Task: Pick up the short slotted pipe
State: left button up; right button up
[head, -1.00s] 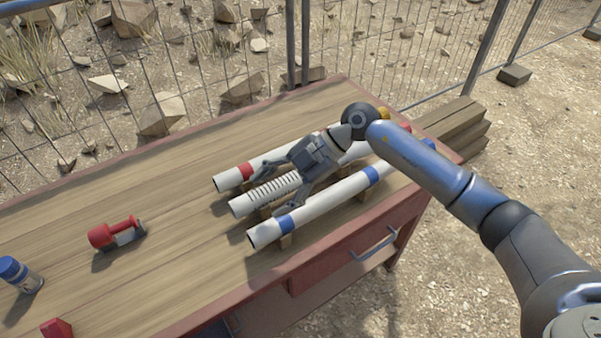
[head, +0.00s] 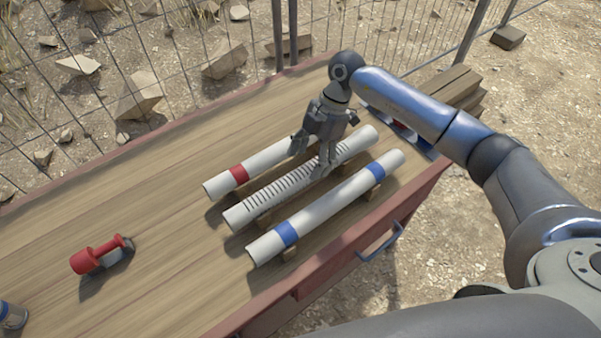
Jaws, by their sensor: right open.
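The short slotted pipe (head: 283,185) is white with a row of dark slots and lies between two other white pipes on wooden supports on the table. My right gripper (head: 311,160) is over the far half of the slotted pipe, pointing down, with its fingers spread. One finger is at the near side of the slotted pipe, the other at its far side, by the red-banded pipe. I cannot tell whether the fingers touch the pipe. My left gripper is not in view.
The red-banded pipe (head: 217,186) lies behind the slotted pipe, the blue-banded pipe (head: 325,206) in front. A wire fence runs behind.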

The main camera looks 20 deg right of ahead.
aim_at(303, 170)
jog(key=shift+a+f, duration=0.2)
jog(key=shift+f, duration=0.15)
jog(key=shift+a+f, duration=0.1)
jog(key=shift+f, duration=0.15)
jog(key=p+x, duration=0.1)
jog(key=x, duration=0.3)
jog(key=shift+a+f+p, duration=0.1)
jog(key=shift+f+p, duration=0.15)
jog(key=shift+p, duration=0.15)
jog(key=shift+f, duration=0.15)
jog(key=c, duration=1.3)
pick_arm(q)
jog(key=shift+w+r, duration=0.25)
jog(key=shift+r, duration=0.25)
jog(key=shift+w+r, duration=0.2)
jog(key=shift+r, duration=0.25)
pick_arm(e)
jog(key=shift+c, duration=0.2)
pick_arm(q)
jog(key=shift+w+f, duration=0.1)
pick_arm(e)
jog(key=shift+w, duration=0.1)
